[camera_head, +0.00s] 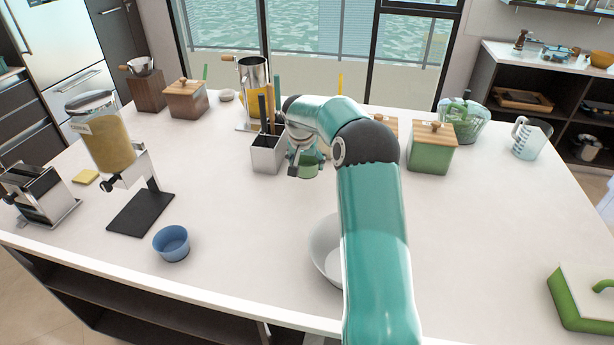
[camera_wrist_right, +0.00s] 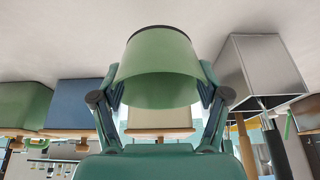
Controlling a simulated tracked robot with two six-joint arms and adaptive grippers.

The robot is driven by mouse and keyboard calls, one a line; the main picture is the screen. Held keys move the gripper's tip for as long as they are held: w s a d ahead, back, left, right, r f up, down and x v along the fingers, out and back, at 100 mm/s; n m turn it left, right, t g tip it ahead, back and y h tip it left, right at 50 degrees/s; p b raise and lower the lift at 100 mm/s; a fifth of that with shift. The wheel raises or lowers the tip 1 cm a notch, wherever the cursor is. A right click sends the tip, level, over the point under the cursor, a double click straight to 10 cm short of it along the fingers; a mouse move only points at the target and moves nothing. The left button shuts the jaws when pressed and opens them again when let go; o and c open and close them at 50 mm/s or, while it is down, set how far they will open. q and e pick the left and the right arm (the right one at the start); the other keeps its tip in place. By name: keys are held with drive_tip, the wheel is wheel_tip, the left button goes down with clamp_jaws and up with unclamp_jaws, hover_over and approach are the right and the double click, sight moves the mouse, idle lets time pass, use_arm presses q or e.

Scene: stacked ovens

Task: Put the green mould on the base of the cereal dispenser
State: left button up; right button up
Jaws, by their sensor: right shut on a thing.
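The cereal dispenser (camera_head: 106,142), with tan cereal in a clear hopper, stands at the left of the counter. Its flat black base (camera_head: 141,212) is bare. My right gripper (camera_head: 303,158) is near the middle of the counter, well to the right of the dispenser. It is shut on the green mould (camera_head: 310,168), partly hidden by the gripper in the head view. In the right wrist view, the green mould (camera_wrist_right: 158,62) sits between both fingers (camera_wrist_right: 160,88). I cannot tell whether it touches the counter. My left gripper is not in view.
A metal utensil holder (camera_head: 268,156) stands close to the left of my right gripper. A blue bowl (camera_head: 171,243) lies right of the dispenser base's front. A white bowl (camera_head: 325,250) is partly behind my arm. A green canister (camera_head: 431,153) stands to the right. The middle-left counter is clear.

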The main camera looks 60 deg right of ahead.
sight(307, 187)
drive_tip(key=shift+f+p, duration=0.35)
drive_tip(key=shift+f, duration=2.5)
drive_tip(key=shift+f, duration=0.2)
drive_tip(key=o, duration=1.2)
drive_tip(key=shift+r, duration=0.1)
